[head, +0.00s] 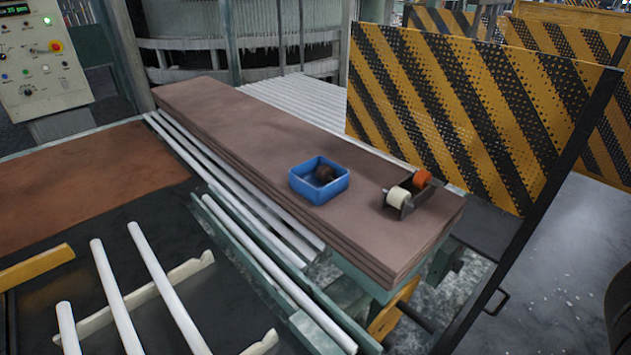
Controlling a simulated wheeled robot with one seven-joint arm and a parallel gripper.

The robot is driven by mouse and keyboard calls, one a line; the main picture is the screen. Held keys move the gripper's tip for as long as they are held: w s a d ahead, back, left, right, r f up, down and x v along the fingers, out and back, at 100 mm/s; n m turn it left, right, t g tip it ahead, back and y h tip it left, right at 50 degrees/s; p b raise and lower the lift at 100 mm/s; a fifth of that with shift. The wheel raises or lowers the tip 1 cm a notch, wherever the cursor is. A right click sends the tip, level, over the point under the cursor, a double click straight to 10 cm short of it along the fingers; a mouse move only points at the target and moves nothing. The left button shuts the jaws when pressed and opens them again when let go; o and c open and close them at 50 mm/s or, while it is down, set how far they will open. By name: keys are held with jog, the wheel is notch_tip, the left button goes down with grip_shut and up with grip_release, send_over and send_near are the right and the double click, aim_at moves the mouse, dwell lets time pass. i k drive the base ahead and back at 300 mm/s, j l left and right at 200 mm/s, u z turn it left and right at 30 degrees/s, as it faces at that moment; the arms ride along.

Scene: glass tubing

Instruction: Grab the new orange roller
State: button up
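An orange roller (422,178) sits at the right end of the brown board stack (300,150). It rests in or against a small dark metal holder (411,197). A white roller (398,197) is beside it, nearer and to the left, in the same holder. The contact between the orange roller and the holder is too small to make out. My gripper is not in view.
A blue bin (319,192) with a dark object inside stands left of the holder. A yellow-and-black striped panel (450,100) rises behind and right. White tubes (165,285) lie at the lower left. The board's left part is bare.

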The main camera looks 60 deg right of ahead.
aim_at(422, 179)
jog(key=z, duration=1.35)
jog(key=k+j+z, duration=0.1)
jog(key=k+j, duration=0.2)
jog(key=j, duration=0.2)
jog(key=k+j+z, duration=0.1)
jog(key=k+j, duration=0.15)
jog(key=j, duration=0.2)
jog(key=k+j+z, duration=0.15)
jog(key=k+j, duration=0.2)
jog(key=j, duration=0.1)
